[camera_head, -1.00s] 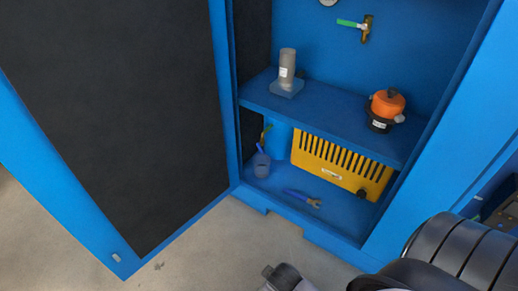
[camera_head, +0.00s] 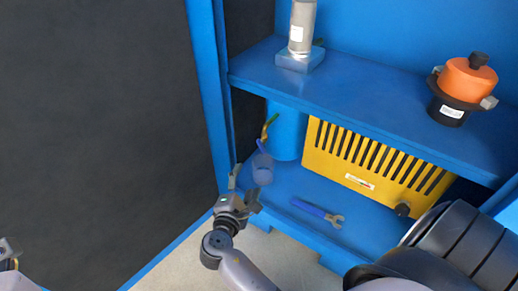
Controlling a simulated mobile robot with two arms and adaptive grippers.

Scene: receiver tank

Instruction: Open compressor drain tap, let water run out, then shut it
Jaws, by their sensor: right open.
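The blue receiver tank (camera_head: 287,130) stands on the cabinet floor under the shelf. A yellow tap or fitting (camera_head: 270,123) shows at its left side, with a blue piece (camera_head: 261,147) below it; I cannot tell whether the tap is open. A translucent grey-blue cup (camera_head: 262,170) stands beneath; I cannot see water. My right gripper (camera_head: 244,188) is open and empty, its fingers pointing up just left of and in front of the cup, seemingly apart from it. A grey part of my left arm (camera_head: 8,256) shows at the lower left edge; its jaws are not clear.
A yellow slotted box (camera_head: 372,165) stands right of the tank. A blue-handled wrench (camera_head: 318,212) lies on the cabinet floor. The shelf (camera_head: 350,90) above bears a grey cylinder (camera_head: 301,25) and an orange-and-black device (camera_head: 466,82). The open dark-lined door (camera_head: 100,120) bounds the left.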

